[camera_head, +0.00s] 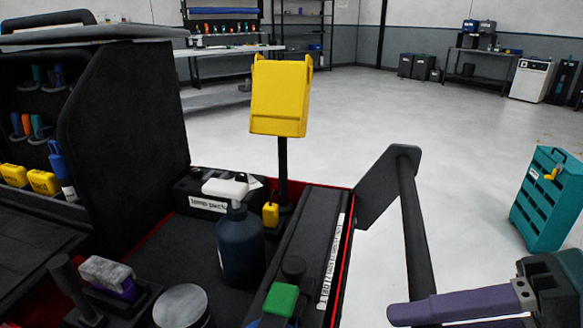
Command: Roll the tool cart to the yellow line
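The tool cart (346,250) fills the lower left, close to me, with a black tray and a red rim. Its black push handle (411,225) runs from a bracket at the right rim down toward the bottom edge. My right gripper (400,314) comes in from the lower right, with a long purple finger across the lower part of the handle bar. Only one finger shows clearly, so I cannot tell whether it is closed around the bar or touches it. My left gripper is out of view. No yellow line shows on the visible floor.
The cart carries a dark bottle (240,245), a yellow box on a post (281,97) and a tool cabinet (125,140). A teal crate (546,200) stands on the floor at right. Grey floor (400,115) is open beyond; benches and shelves line the back wall.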

